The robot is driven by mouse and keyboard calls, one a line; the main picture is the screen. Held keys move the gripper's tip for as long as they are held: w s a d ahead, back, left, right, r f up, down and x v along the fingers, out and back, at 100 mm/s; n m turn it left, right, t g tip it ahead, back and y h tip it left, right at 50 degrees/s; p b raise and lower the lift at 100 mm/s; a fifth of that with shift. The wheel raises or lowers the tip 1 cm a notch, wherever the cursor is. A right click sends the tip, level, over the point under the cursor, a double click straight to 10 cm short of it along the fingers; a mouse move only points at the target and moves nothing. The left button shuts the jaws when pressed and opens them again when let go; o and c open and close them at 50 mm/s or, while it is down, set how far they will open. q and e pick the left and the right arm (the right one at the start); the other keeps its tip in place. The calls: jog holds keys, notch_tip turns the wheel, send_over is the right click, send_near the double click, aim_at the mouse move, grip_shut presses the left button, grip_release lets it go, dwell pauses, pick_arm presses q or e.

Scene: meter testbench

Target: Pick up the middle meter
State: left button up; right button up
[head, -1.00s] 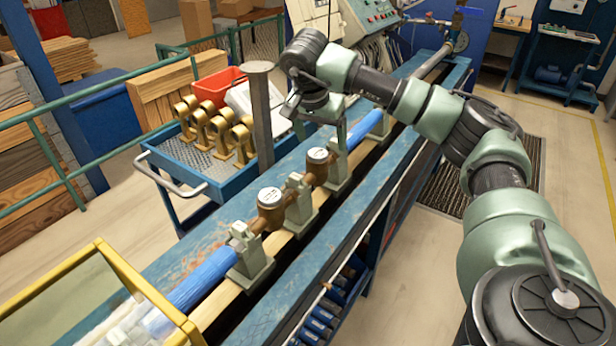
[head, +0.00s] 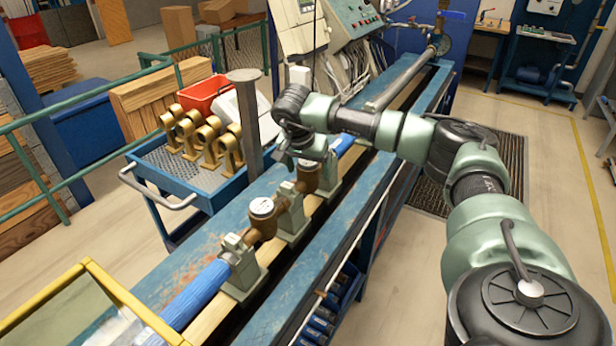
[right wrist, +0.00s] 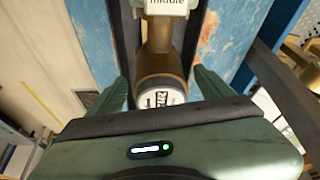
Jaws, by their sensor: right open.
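A brass meter (head: 308,177) sits in line on the bench, partly hidden under my right gripper (head: 303,164). In the right wrist view its round white dial (right wrist: 160,97) and brass body show between the two green fingers of the right gripper (right wrist: 161,88). The fingers are open, one on each side of the meter; I cannot tell if they touch it. Another brass meter (head: 264,213) with a white dial sits nearer on the same line. My left gripper is not in view.
Grey-green clamps (head: 243,267) and a blue pipe (head: 200,290) run along the blue bench (head: 180,268). A grey post (head: 247,120) stands close left of the gripper. A blue cart (head: 205,190) holds several brass fittings and a red bin (head: 205,93). A yellow-framed box (head: 100,280) is at lower left.

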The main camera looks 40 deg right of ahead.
grip_shut()
jog(key=shift+r, duration=0.1)
jog(key=shift+r, duration=0.1)
